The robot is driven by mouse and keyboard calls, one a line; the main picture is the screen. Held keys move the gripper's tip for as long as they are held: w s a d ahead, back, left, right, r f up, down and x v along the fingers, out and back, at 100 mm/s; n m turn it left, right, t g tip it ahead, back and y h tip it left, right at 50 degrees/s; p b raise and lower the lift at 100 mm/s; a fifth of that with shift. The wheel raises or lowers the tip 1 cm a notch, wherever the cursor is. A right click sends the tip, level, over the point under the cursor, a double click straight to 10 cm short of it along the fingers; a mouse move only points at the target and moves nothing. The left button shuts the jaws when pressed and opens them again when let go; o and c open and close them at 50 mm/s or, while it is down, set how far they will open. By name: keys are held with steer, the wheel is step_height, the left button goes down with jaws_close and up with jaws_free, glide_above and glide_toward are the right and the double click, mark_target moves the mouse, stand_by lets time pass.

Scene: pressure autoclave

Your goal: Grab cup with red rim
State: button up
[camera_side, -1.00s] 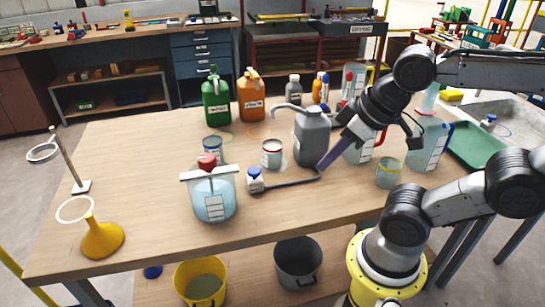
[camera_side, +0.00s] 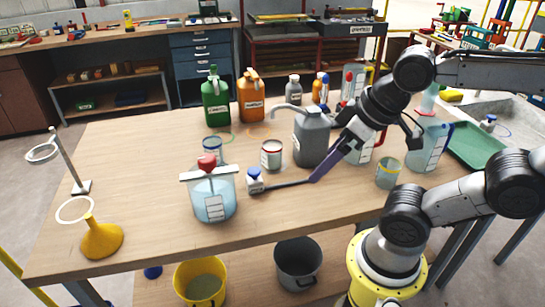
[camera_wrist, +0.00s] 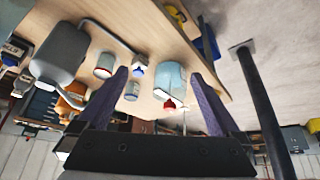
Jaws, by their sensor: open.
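The cup with the red rim (camera_side: 271,155) is a small pale cup with a label, standing upright on the wooden table left of the grey jug. It also shows in the wrist view (camera_wrist: 103,66), just left of the left finger. My gripper (camera_side: 316,178) has purple fingers and is right of the cup, in front of the grey jug (camera_side: 312,138). In the wrist view my gripper (camera_wrist: 160,82) has its fingers wide apart with nothing held between them. The cup is apart from the fingers.
A blue-rimmed cup (camera_side: 212,150) stands left of the red-rimmed one, and a yellow-rimmed cup (camera_side: 388,174) at the right. Green (camera_side: 215,98) and orange (camera_side: 250,98) jugs are behind.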

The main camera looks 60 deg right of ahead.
steer(key=w+d+r+m+h, duration=0.2)
steer(key=w+d+r+m, duration=0.4)
steer(key=m, duration=0.5)
steer(key=m+g+h, duration=0.3)
steer(key=m+g, duration=0.2)
steer(key=m, duration=0.2)
glide_above(271, 153)
steer(key=w+a, duration=0.1)
steer(key=a, duration=0.3)
step_height(271, 153, down, 8)
steer(key=f, duration=0.1)
steer(key=shift+g+y, duration=0.3)
steer(key=shift+x, duration=8.3)
jaws_close()
steer(key=shift+w+r, duration=0.1)
